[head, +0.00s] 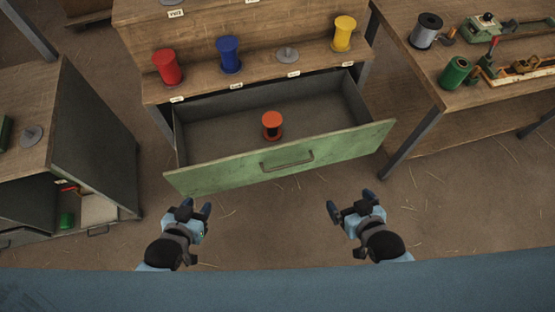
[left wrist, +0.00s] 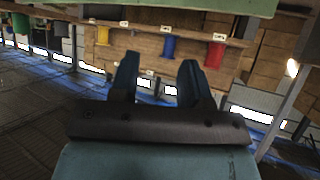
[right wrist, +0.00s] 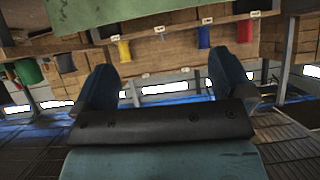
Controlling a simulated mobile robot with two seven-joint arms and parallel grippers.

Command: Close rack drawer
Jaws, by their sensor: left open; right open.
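The rack drawer (head: 279,162) stands pulled out from the wooden rack (head: 250,62), with its green front facing me and a dark handle (head: 287,160) in the middle of it. An orange-red spool (head: 272,125) stands inside the drawer. My left gripper (head: 196,208) is open and empty, in front of the drawer's left part and apart from it. My right gripper (head: 350,200) is open and empty, in front of the drawer's right part and apart from it. Both wrist views show open fingers, at the left wrist (left wrist: 157,80) and at the right wrist (right wrist: 165,85), with nothing between them.
Red (head: 167,67), blue (head: 230,54) and yellow (head: 343,33) spools stand on the rack shelf above the drawer. A workbench (head: 480,95) with a green spool (head: 456,72) is at right. A cabinet (head: 95,130) is at left. The floor before the drawer is clear.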

